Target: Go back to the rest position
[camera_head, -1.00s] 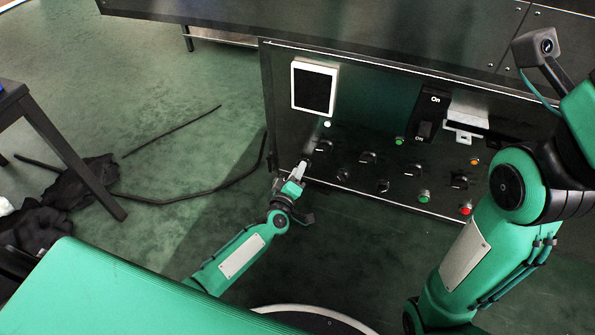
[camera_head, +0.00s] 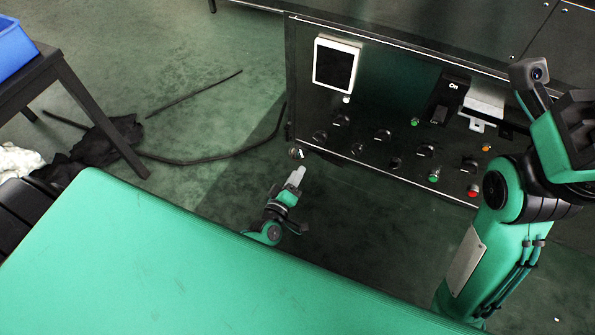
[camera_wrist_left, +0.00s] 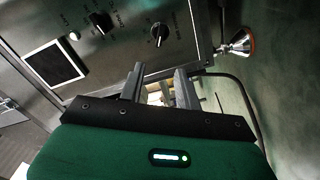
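My left gripper (camera_head: 297,175) is in front of the lower left of the dark control panel (camera_head: 395,105), apart from it and holding nothing. In the left wrist view its two grey fingers (camera_wrist_left: 160,87) stand apart with a gap between them. My right arm (camera_head: 490,230) is raised at the right, with its wrist camera (camera_head: 537,73) near the panel's right side. The fingers of the right gripper do not show.
The panel carries a white-framed screen (camera_head: 336,64), an On switch (camera_head: 447,100), several black knobs, a green button (camera_head: 434,176) and a red button (camera_head: 473,190). A dark table (camera_head: 70,85) with a blue bin (camera_head: 12,45) stands left. Dark cloth (camera_head: 95,145) lies on the floor.

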